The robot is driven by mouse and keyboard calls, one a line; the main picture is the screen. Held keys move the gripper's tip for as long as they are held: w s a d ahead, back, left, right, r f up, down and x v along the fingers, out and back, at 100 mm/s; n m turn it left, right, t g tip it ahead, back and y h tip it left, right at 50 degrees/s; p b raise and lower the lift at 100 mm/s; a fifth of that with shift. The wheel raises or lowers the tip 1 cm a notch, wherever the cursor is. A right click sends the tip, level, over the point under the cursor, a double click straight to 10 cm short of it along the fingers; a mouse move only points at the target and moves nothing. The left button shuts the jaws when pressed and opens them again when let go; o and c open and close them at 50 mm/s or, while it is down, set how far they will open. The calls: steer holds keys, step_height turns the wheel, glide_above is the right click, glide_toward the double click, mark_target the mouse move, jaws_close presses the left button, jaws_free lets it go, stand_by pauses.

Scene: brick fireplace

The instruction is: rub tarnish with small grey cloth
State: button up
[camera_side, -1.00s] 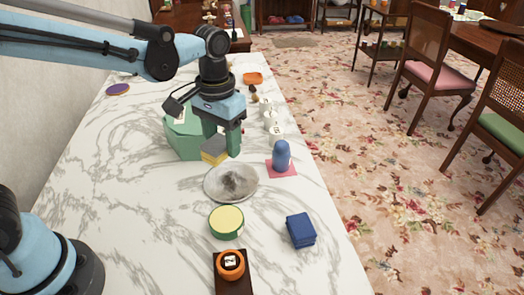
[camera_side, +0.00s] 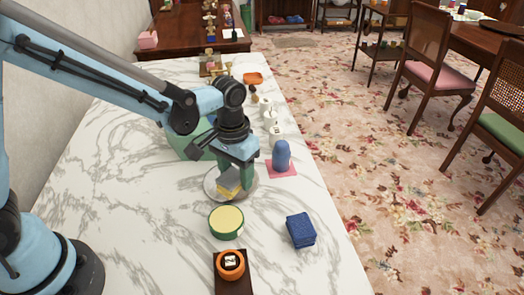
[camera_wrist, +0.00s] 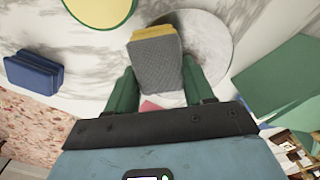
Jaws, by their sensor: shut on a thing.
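My gripper (camera_side: 238,178) has green fingers shut on a small pad, grey on top with a yellow underside (camera_side: 229,187). In the wrist view the pad's grey textured face (camera_wrist: 157,68) fills the gap between the fingers (camera_wrist: 160,78). It is the only small grey piece I can make out. The round pale plate (camera_side: 211,183) lies below the pad, and it also shows in the wrist view (camera_wrist: 212,42). The pad and gripper hide the plate's dark tarnish patch. I cannot tell whether the pad touches the plate.
A green box (camera_side: 186,143) stands left behind the plate. A blue rounded object (camera_side: 281,154) stands on a pink mat close at right. The marble table's left side is clear.

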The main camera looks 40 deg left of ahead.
steer(key=shift+f, duration=1.05)
steer(key=shift+w+a+r, duration=0.3)
steer(key=shift+w+a, duration=0.05)
steer(key=shift+a, duration=0.05)
steer(key=shift+w+a+f, duration=0.15)
steer(key=shift+w+a, duration=2.25)
steer(key=shift+d+f, duration=0.1)
steer(key=shift+f, duration=0.05)
steer(key=shift+s+d, duration=2.7)
steer(key=shift+s, duration=0.1)
steer(key=shift+w+a, duration=0.1)
steer(key=shift+a, duration=0.2)
steer(key=shift+w+a, duration=0.25)
steer(key=shift+w, duration=0.05)
steer(key=shift+w+a, duration=2.4)
steer(key=shift+a, duration=0.05)
steer(key=shift+s+d, duration=2.7)
steer(key=shift+d, duration=0.05)
steer(key=shift+s+d+r, duration=0.2)
steer(key=shift+s, duration=0.05)
steer(key=shift+r, duration=3.9)
steer(key=shift+w, duration=0.1)
